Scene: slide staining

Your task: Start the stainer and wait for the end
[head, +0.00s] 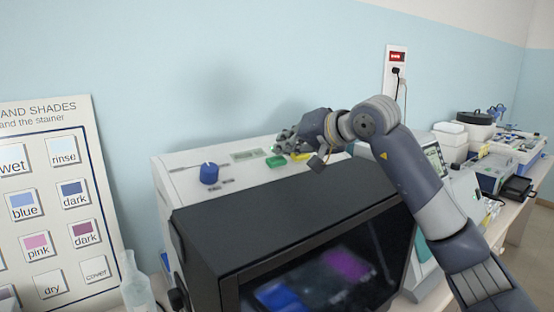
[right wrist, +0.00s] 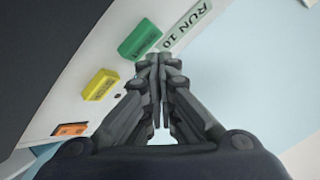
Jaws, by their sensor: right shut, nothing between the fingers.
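The stainer (head: 215,230) is a white machine with a black front hood and a dark window showing a blurred blue patch and a purple patch. On its top are a blue knob (head: 209,174), a green button (head: 276,161) and a small display. My right gripper (head: 286,141) is over the stainer's top, behind the green button. In the right wrist view its fingers (right wrist: 158,62) are shut and empty, close to the green button (right wrist: 140,40). The display (right wrist: 197,25) reads "RUN 10". A yellow button (right wrist: 100,84) and an orange one (right wrist: 70,129) lie to the left. Contact cannot be told.
A chart of shades (head: 60,215) stands at the left, with a clear bottle (head: 137,285) beside the stainer. A wall socket panel (head: 396,75) is behind. Other lab devices (head: 490,172) crowd the bench at the right. My right arm crosses the stainer's right side.

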